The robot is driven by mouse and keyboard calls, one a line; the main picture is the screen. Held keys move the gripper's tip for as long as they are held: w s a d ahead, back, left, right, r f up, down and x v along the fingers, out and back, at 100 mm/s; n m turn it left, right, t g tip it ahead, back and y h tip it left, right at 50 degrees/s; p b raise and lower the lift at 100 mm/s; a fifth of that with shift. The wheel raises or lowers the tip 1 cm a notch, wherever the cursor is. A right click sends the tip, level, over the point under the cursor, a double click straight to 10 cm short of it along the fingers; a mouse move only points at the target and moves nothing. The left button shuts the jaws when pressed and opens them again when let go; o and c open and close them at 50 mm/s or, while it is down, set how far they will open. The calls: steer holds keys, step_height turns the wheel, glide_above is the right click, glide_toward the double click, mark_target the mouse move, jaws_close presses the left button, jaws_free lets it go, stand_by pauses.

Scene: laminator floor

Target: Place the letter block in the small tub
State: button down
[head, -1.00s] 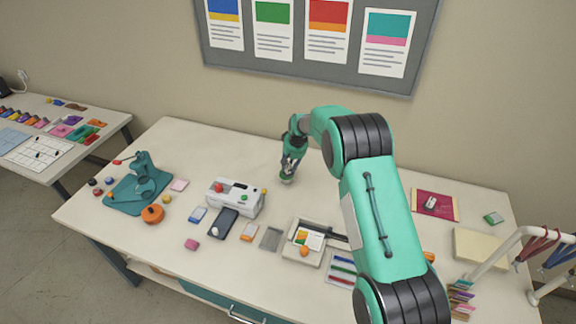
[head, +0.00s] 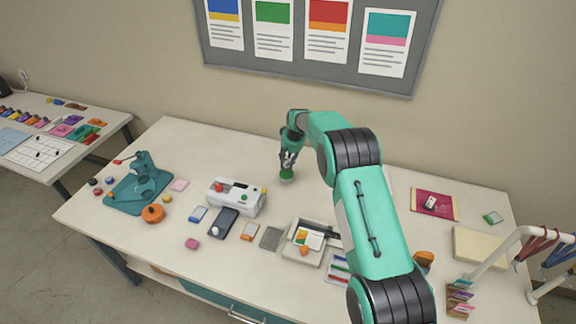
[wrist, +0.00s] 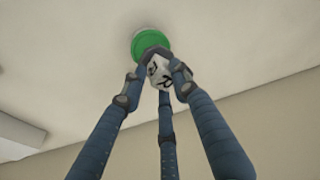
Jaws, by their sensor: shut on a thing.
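The letter block (wrist: 158,72) is a small white block with dark letters, held between the fingers of my gripper (wrist: 156,76) in the wrist view. The small tub (wrist: 152,36) is round and green, just beyond the block there. The block overlaps the tub's near edge in the picture; I cannot tell whether they touch. In the head view my gripper (head: 288,163) points down at the back of the table, over the green tub (head: 286,176). The block cannot be made out in the head view.
A white machine (head: 236,196) with red and green buttons stands in front and left of the tub. A beige tray (head: 303,252) holds cards and an orange piece nearer the front. A magenta mat (head: 435,205) lies to the right.

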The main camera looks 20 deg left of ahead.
mark_target(288, 163)
steer(key=shift+f, duration=1.6)
steer(key=shift+f, duration=0.15)
steer(key=c, duration=1.3)
jaws_free()
steer(key=shift+c, duration=0.2)
steer(key=v, duration=1.2)
